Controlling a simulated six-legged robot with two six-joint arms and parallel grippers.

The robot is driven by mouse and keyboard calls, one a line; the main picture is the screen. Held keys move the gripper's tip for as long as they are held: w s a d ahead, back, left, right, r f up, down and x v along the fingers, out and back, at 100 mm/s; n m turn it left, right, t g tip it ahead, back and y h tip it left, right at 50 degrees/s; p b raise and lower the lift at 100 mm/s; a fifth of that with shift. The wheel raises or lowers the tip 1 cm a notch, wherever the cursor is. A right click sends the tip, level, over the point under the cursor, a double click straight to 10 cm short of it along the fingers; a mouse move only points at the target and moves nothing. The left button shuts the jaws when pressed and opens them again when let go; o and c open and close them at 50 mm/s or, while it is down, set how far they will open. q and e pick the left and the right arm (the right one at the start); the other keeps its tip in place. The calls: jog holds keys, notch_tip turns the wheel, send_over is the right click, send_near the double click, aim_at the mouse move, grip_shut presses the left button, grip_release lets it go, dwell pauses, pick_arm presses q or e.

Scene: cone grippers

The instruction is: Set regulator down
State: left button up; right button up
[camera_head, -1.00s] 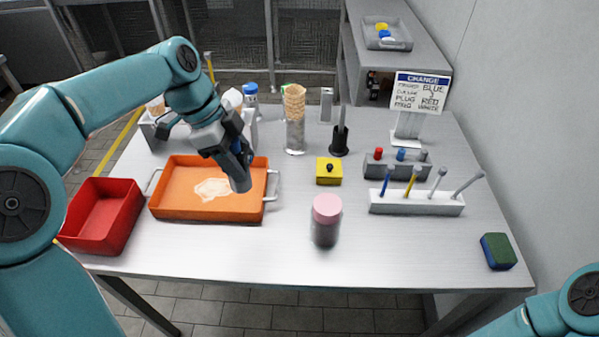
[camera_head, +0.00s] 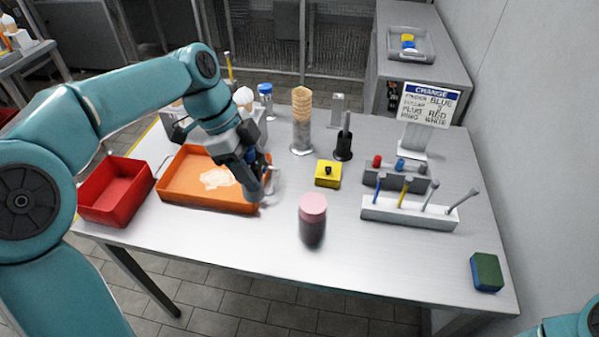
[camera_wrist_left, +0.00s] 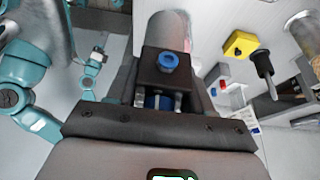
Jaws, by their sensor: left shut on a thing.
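My left gripper (camera_head: 256,183) hangs over the right end of the orange tray (camera_head: 170,190), pointing down. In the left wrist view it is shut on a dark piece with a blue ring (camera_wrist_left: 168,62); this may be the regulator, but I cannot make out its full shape. A grey cylindrical body (camera_wrist_left: 163,35) shows just beyond it. Most of the held thing is hidden by the gripper in the head view. My right gripper is out of view; only a piece of that arm shows at the lower right.
A pink-topped jar (camera_head: 312,218) stands right of the gripper. A yellow block with a black knob (camera_head: 328,174), a cone stack (camera_head: 302,105) and a white rack (camera_head: 410,212) stand farther back or right. A red bin (camera_head: 115,192) is left.

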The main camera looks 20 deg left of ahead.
pick_arm(q)
jog(key=f, duration=1.9)
jog(key=shift+a+f, duration=0.2)
jog(key=shift+f, duration=0.2)
jog(key=o, duration=1.2)
jog(key=shift+r, duration=0.1)
jog(key=v, duration=1.2)
jog(key=shift+r, duration=0.15)
